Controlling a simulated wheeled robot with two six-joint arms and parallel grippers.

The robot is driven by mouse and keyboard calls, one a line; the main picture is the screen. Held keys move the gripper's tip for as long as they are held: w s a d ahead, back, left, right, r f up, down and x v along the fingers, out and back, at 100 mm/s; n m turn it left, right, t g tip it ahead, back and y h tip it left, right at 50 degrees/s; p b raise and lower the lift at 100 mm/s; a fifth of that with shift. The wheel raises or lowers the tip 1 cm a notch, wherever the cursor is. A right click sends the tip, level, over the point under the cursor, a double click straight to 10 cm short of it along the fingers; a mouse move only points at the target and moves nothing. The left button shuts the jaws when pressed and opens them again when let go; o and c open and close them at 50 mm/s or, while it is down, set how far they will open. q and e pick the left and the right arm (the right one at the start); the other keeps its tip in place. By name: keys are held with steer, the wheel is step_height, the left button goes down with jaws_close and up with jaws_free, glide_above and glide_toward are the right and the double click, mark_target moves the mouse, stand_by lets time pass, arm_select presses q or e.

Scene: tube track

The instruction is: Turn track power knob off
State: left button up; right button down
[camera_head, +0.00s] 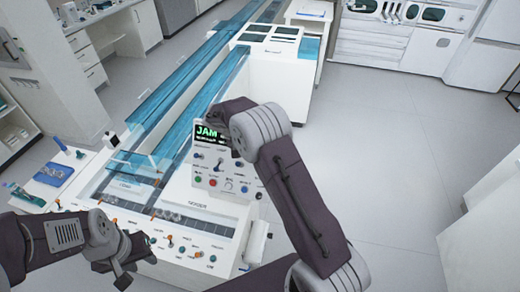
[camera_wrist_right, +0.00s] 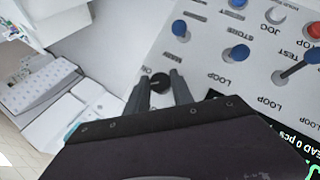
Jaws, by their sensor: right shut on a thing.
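The control panel (camera_head: 227,180) stands upright on the track machine, with a screen (camera_head: 208,133) reading "JAM" in green at its top. In the right wrist view, a round black knob (camera_wrist_right: 159,83) sits on the white panel near its edge, with "ON" lettering beside it. My right gripper (camera_wrist_right: 160,86) has its two dark fingers on either side of this knob and is shut on it. In the head view my right arm covers the gripper and the knob. My left gripper (camera_head: 123,270) hangs over the front of the machine, away from the panel; its finger gap is unclear.
Blue-covered track lanes (camera_head: 185,85) run back from the machine. Blue knobs (camera_wrist_right: 239,53), a red button (camera_wrist_right: 314,30) and a toggle lie close to my right gripper. A blue tray (camera_head: 54,173) sits at the left. The floor (camera_head: 380,130) at the right is clear.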

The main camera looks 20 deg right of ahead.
steer(key=n+h+b, duration=0.3)
steer(key=n, duration=0.1)
steer(key=shift+a+f, duration=0.2)
steer(key=shift+f, duration=0.1)
steer(key=shift+n+t+h+b, duration=0.5)
steer(key=shift+n+h+b, duration=0.9)
steer(key=shift+n, duration=0.6)
steer(key=c, duration=1.2)
jaws_free()
steer(key=shift+o, duration=0.5)
steer(key=shift+w, duration=0.1)
steer(key=b+v, duration=0.2)
steer(key=v, duration=0.7)
